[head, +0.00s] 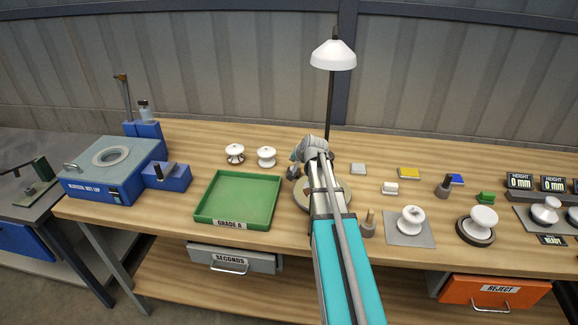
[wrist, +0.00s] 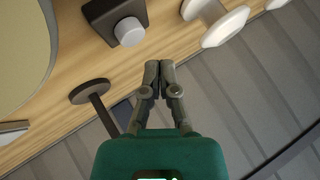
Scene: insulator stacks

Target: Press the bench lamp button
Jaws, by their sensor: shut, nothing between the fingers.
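The bench lamp (head: 333,55) has a white shade on a thin dark pole at the back of the bench. In the wrist view its dark round base (wrist: 90,92) and pole show left of my gripper. A dark box (wrist: 117,16) with a pale grey round button (wrist: 130,32) sits on the wood ahead of the fingertips and slightly left, apart from them. In the head view I cannot make the button out; my arm covers that area. My gripper (wrist: 158,70) is shut and empty, its fingertips together.
Two white insulators (head: 266,157) stand left of my arm, behind the green tray (head: 236,221). White insulator pieces (wrist: 225,27) also show to the right of the button in the wrist view. A round beige disc (wrist: 20,55) lies left. The corrugated wall (wrist: 250,85) is close behind.

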